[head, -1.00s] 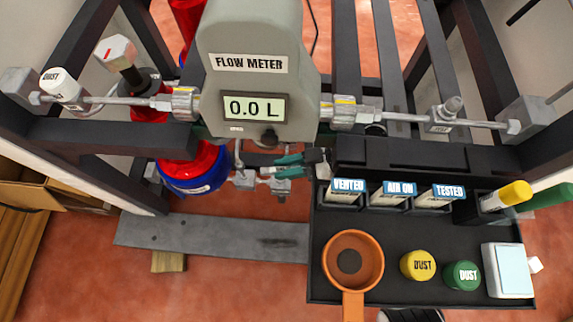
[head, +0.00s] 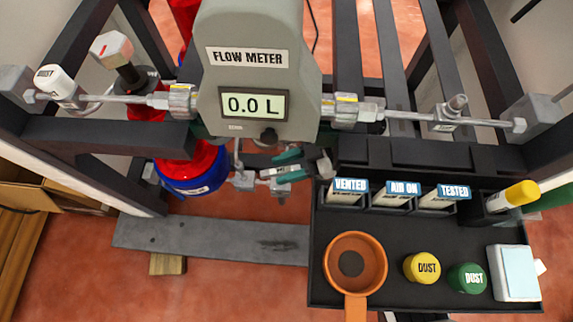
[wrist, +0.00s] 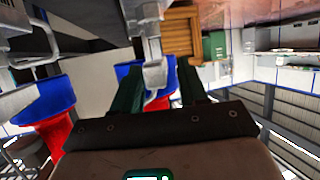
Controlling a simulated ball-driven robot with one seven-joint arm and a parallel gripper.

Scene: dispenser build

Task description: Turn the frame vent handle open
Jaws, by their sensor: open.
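My gripper (head: 277,163) is low behind the flow meter (head: 242,75), its green fingers pointing left. In the wrist view my gripper (wrist: 157,92) is open, one green finger on each side of a grey metal valve fitting (wrist: 154,73). A thin bent rod hangs below this fitting between the fingers. I cannot tell whether the fingers touch it. In the head view small grey fittings (head: 243,181) sit beside and below the fingertips. The vent handle cannot be told apart clearly from these fittings, and the meter hides part of this area.
A black tray (head: 400,298) at right holds an orange funnel (head: 354,263), yellow (head: 422,267) and green (head: 467,278) dust caps, and labelled tags. Dark frame bars and a grey pipe surround the meter. A red and blue cylinder (head: 190,178) stands left of the fittings.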

